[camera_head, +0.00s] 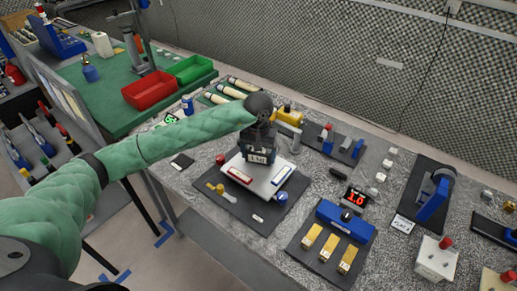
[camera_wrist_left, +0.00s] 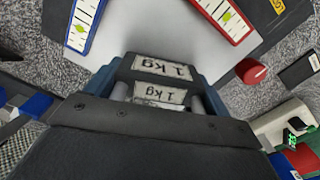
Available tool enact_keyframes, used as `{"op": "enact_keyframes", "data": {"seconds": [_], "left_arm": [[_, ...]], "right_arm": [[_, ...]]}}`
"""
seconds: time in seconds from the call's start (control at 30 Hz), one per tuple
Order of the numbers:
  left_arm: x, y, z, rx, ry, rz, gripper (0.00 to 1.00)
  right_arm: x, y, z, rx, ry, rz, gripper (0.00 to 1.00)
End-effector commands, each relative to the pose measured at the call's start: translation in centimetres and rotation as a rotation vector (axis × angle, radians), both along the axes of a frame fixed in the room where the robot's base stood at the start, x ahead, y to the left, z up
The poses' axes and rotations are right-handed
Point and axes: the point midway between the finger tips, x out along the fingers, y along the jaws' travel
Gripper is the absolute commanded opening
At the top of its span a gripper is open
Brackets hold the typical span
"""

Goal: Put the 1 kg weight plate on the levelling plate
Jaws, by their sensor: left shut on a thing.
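The 1 kg weight plate (camera_head: 259,157) is a dark block with a white "1 kg" label. My left gripper (camera_head: 260,146) is shut on it, above the middle of the levelling plate. In the left wrist view the weight plate (camera_wrist_left: 162,67) sits between the fingers of my left gripper (camera_wrist_left: 160,82), with two "1 kg" labels showing. The levelling plate (camera_head: 264,186) is pale, with a red-framed level and a blue-framed level on top; it also shows in the left wrist view (camera_wrist_left: 150,30). I cannot tell whether the weight touches it. My right gripper is not in view.
The levelling plate stands on a dark mat (camera_head: 256,215). Red (camera_head: 149,90) and green (camera_head: 190,69) bins stand at the back left.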

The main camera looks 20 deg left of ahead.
Motion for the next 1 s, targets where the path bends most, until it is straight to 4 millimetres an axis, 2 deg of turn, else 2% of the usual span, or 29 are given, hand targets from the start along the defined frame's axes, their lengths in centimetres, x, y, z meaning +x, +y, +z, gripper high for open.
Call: {"op": "enact_keyframes", "data": {"seconds": [0.63, 0.67, 0.7, 0.73, 1.0], "left_arm": [[0.06, -0.03, -0.12, -0.001, -0.003, 0.0, 0.23], [0.01, -0.02, -0.24, 0.0, -0.001, 0.0, 0.86], [0.0, -0.02, -0.22, 0.0, -0.001, 0.0, 0.93], [0.0, -0.02, -0.22, 0.0, 0.0, 0.0, 0.99], [0.0, -0.02, -0.21, 0.0, 0.0, 0.0, 1.0]], "right_arm": [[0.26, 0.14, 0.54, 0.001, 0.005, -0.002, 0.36], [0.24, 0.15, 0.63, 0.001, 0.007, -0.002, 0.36], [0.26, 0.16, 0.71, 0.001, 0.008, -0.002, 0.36], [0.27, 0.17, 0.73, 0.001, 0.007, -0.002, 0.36], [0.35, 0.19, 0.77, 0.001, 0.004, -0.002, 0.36]]}}
